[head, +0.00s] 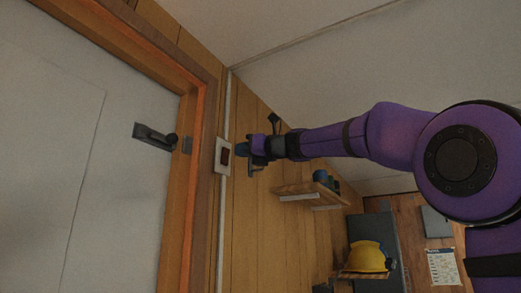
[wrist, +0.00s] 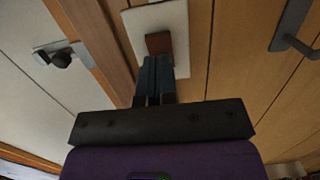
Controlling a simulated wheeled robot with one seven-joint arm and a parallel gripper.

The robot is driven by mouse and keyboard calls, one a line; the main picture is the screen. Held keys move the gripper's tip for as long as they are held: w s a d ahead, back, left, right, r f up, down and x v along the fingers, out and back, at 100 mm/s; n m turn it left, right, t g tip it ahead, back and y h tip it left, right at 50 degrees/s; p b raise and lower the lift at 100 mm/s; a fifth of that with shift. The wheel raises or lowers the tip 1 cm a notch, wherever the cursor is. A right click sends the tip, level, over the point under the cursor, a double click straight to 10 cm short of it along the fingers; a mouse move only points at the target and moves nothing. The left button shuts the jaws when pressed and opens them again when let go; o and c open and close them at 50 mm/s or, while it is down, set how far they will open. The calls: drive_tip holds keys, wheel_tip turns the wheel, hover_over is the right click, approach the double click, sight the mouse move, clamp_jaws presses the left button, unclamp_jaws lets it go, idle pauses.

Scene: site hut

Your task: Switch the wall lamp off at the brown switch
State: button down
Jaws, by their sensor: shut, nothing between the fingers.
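The brown switch (head: 225,157) is a small dark rocker on a white wall plate (head: 219,168), beside the door frame in the head view. In the wrist view the switch (wrist: 159,42) shows reddish brown on its white plate (wrist: 171,17). My gripper (head: 241,150) is shut and empty, its blue fingertips pointing at the switch from close by. In the wrist view the fingertips (wrist: 157,62) overlap the switch's lower edge; I cannot tell whether they touch it. I cannot make out the wall lamp in either view.
A door with a grey handle (head: 155,136) stands left of the switch. A grey metal fitting (wrist: 290,25) is on the planks to the right of the plate. A wooden shelf (head: 296,189) holds small items below my arm. A yellow helmet (head: 367,257) is farther back.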

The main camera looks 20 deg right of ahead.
sight(227, 151)
drive_tip(key=shift+x, duration=1.55)
drive_tip(key=shift+w+a+r, duration=0.1)
drive_tip(key=shift+a+r, duration=0.05)
drive_tip(key=shift+s+d, duration=0.3)
drive_tip(key=s+d+r, duration=0.1)
drive_tip(key=s+d, duration=0.6)
drive_tip(key=s, duration=0.3)
drive_tip(key=shift+s+d+r, duration=0.4)
